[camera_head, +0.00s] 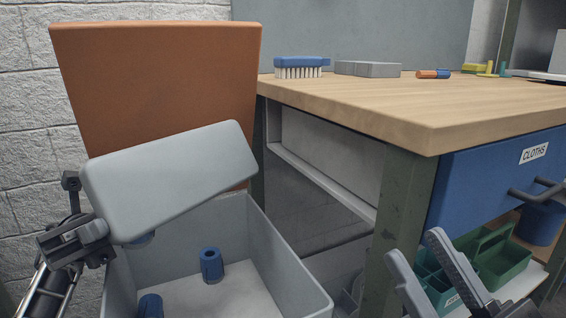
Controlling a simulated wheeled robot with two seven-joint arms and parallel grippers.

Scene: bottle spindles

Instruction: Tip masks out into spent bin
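My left gripper (88,238) is shut on the left edge of a light grey, round-cornered container (170,180). The container is tilted, with a smooth broad face toward me. Its opening and any contents are hidden. It is above a grey open bin (285,255), which has several blue, short cylindrical pieces inside, one standing near the middle (211,265). I cannot tell whether these are masks. An orange panel (160,75) stands upright behind the bin, perhaps its raised lid. My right gripper (414,246) is open and empty at lower right, in front of the workbench.
A wooden workbench (400,105) holds a blue brush (298,66), a grey block (368,69) and an orange-blue item (433,74). Its blue drawer labelled CLOTHS (490,180) has a protruding handle. A green caddy (500,258) sits below. A green bench leg (400,215) stands right of the bin.

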